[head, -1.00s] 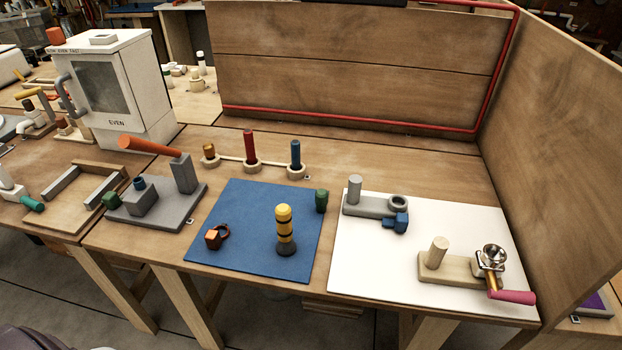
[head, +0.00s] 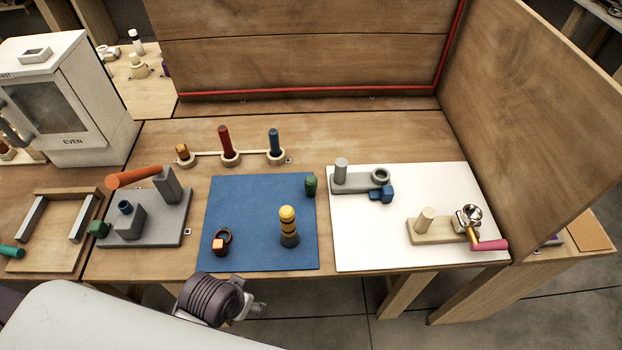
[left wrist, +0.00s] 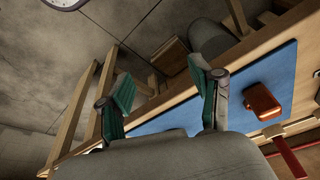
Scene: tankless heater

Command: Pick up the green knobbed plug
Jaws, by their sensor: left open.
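A small dark green plug (head: 310,186) stands upright at the upper right corner of the blue mat (head: 262,205). Whether it has a knob is too small to tell. Another green piece (head: 99,229) sits at the left edge of a grey base (head: 168,224). My left arm comes in at the bottom of the head view, below the mat's front edge, and its gripper is mostly hidden there. In the left wrist view my left gripper (left wrist: 160,68) is open and empty, with green-padded fingers apart. The blue mat (left wrist: 275,85) lies beyond them. My right gripper is not in view.
On the mat are a yellow-and-black post (head: 288,226) and an orange ring piece (head: 220,242). A white board (head: 375,240) with fixtures lies to the right. A wooden side panel (head: 535,110) closes off the right. Colored pegs (head: 225,142) stand behind the mat.

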